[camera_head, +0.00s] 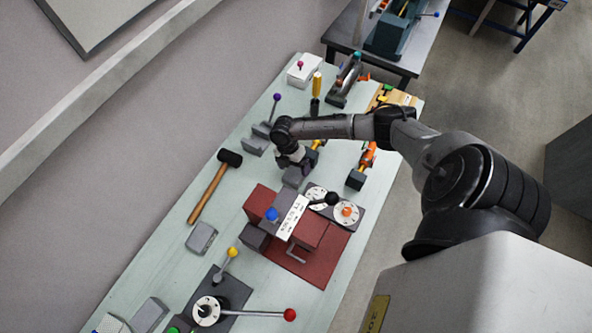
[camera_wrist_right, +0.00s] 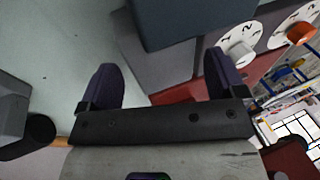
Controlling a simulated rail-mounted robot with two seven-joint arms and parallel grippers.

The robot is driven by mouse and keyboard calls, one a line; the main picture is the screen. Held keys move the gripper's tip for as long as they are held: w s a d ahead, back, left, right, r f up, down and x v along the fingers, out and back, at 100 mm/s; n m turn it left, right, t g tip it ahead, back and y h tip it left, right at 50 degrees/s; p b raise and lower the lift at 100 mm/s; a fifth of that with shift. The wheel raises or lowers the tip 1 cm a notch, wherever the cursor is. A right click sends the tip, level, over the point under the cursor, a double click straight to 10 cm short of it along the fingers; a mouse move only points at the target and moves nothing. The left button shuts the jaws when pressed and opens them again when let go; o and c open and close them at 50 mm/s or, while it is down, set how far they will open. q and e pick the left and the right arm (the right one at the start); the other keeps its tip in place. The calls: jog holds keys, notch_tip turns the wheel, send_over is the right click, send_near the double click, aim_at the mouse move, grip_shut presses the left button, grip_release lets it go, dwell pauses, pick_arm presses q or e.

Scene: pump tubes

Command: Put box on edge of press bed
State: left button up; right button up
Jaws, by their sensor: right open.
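My right gripper (camera_head: 294,161) reaches over the middle of the bench. In the wrist view its two dark fingers (camera_wrist_right: 160,68) stand wide apart with nothing between them. A dark grey box (camera_wrist_right: 185,20) lies just past the fingertips, partly cut off by the top edge; a grey block (camera_head: 292,178) right below the gripper in the head view looks like it. A red machine (camera_head: 310,270) with red blocks and a white label strip stands nearer the picture's bottom; it may be the press, but I cannot tell its bed for sure. My left gripper is not in view.
A panel with white dials (camera_head: 347,213) sits right of the box. A hammer (camera_head: 208,195) lies at left, beside a small grey case (camera_head: 201,237). A lever unit (camera_head: 222,295) stands near the bottom, and several tools crowd the far end. Bare bench shows between hammer and machine.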

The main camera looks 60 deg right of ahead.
jog(key=shift+x, duration=1.05)
jog(key=shift+f, duration=0.1)
jog(key=shift+c, duration=0.5)
jog(key=c, duration=0.7)
